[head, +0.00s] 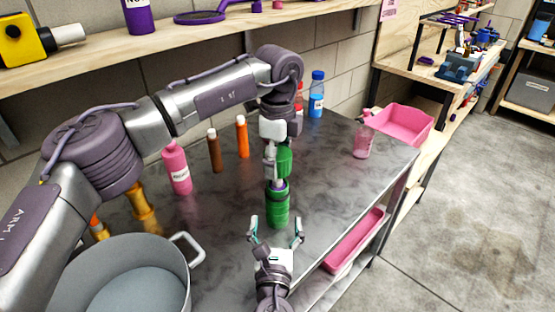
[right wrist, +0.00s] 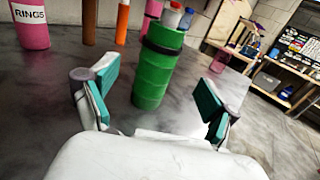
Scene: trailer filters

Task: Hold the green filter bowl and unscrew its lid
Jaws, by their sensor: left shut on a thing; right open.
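The green filter bowl (head: 278,211) stands upright on the dark metal table, with a dark ring near its top. It also shows in the right wrist view (right wrist: 152,78). My right gripper (head: 277,232) is open and empty in front of the bowl. Its two fingers show spread left and right of the bowl in the right wrist view (right wrist: 158,100).
A pink bottle (head: 177,168), a brown bottle (head: 214,152) and an orange bottle (head: 242,138) stand behind on the left. A blue bottle (head: 316,100) is at the back. A pink bottle (head: 362,142) stands right. A large pot (head: 180,262) is front left.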

